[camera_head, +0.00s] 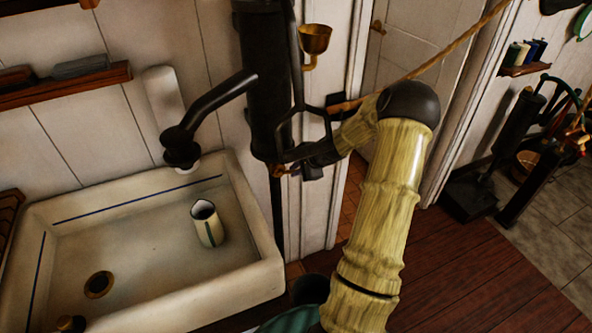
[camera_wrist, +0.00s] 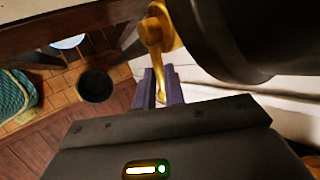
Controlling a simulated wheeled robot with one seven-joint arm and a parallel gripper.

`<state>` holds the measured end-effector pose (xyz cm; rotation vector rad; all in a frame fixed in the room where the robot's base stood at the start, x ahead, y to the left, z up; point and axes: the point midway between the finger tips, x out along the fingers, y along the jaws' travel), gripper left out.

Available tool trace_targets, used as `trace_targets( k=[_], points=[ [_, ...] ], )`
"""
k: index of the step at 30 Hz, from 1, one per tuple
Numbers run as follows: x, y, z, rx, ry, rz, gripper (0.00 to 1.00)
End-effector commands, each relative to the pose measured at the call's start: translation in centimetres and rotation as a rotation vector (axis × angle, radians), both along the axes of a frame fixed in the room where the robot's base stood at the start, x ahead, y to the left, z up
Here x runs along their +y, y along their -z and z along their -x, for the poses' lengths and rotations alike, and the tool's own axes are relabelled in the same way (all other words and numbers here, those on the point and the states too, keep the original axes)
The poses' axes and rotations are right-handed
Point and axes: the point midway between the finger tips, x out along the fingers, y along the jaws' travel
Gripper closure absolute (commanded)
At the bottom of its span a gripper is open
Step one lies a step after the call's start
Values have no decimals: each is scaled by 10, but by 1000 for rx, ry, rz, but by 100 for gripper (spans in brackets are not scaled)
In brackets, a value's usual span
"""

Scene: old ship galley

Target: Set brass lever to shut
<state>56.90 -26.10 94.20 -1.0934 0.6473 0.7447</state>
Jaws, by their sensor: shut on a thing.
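The brass lever (camera_wrist: 154,32) hangs from a brass fitting beside a thick dark cylinder, the body of the pump (camera_wrist: 235,35), in the wrist view. Its lower end lies between the two dark fingers of my gripper (camera_wrist: 160,88), which is shut on it. In the head view only a small brass bit of the lever (camera_head: 280,170) shows at the foot of the black pump. There my gripper (camera_head: 291,163) reaches in from the right, and its dark fingers hide most of the lever.
A white sink (camera_head: 130,255) with a striped cup (camera_head: 207,223) stands left of the pump, whose spout (camera_head: 215,107) overhangs it. A dark bucket (camera_wrist: 95,85) stands on the floor. A doorway lies behind my arm.

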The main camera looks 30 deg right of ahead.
Motion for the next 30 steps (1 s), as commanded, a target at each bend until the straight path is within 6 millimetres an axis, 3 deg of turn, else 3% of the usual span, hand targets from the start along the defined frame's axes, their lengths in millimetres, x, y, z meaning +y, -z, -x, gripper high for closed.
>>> trace_targets(
  k=[2,3,6,20,30],
  points=[
    [1,-1,-1,-2,-1,0,100],
    [1,-1,-1,-3,-1,-1,87],
    [1,-1,-1,-2,-2,-1,67],
    [-2,-7,5,-1,-1,1,67],
    [-14,-48,37,-1,1,4,67]
  ],
)
